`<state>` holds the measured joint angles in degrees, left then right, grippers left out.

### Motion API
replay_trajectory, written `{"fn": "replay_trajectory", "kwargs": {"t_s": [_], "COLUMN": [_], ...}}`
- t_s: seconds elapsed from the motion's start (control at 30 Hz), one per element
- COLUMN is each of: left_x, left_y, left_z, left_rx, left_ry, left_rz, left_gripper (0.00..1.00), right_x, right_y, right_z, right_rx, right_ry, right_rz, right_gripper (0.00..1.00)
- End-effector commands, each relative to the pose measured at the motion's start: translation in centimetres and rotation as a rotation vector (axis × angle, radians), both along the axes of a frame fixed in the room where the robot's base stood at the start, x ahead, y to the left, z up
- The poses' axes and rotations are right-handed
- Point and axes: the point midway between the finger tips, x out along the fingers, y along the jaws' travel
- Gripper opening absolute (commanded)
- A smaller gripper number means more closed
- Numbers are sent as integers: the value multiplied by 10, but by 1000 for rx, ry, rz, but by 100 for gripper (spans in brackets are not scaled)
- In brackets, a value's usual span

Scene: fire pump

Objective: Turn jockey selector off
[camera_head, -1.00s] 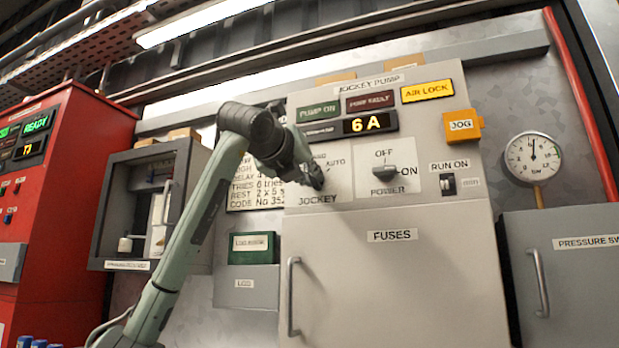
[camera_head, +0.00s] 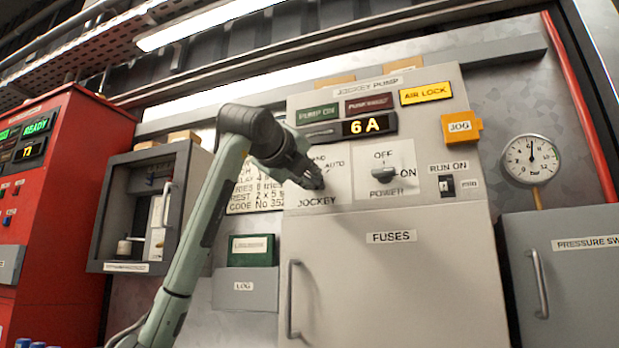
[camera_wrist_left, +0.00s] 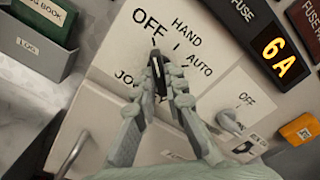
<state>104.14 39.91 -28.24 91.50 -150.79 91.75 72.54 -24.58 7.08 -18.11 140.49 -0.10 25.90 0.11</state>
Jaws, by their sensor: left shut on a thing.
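The jockey selector (camera_wrist_left: 159,68) is a dark knob with a pale line on its white plate, marked OFF, HAND and AUTO. In the left wrist view its pointer lies close to the OFF mark. My left gripper (camera_wrist_left: 160,84) is shut on the knob, one finger on each side. In the head view my left gripper (camera_head: 316,181) is at the jockey plate (camera_head: 338,186) and hides the knob and part of the lettering. My right gripper is in neither view.
The power switch (camera_head: 384,174) is just right of the jockey plate, with the run-on switch (camera_head: 446,186) beyond it. The fuse cabinet handle (camera_head: 292,298) sticks out below. A grey open-fronted box (camera_head: 112,205) and green logbook (camera_head: 252,249) are to the left.

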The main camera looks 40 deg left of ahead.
Motion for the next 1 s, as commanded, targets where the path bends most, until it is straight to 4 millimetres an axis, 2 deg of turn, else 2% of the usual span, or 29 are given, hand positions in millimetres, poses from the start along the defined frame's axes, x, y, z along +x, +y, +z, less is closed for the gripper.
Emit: {"fn": "replay_trajectory", "kwargs": {"t_s": [0.3, 0.33, 0.5, 0.83, 1.0], "left_x": [0, 0, 0, -3, -25], "left_y": [1, 1, 1, 0, -6], "left_z": [1, 1, 1, 1, 1], "left_rx": [-1, -1, -1, 0, 2], "left_ry": [-1, -1, -1, -1, -4], "left_rz": [2, 2, 2, 0, 0], "left_gripper": [0, 12, 32, 32, 32], "right_x": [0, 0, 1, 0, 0], "right_y": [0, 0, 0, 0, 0], "right_z": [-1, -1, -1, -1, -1], "right_rx": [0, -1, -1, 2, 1], "right_ry": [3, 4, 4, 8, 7], "right_rz": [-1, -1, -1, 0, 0], "right_gripper": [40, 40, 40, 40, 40]}}
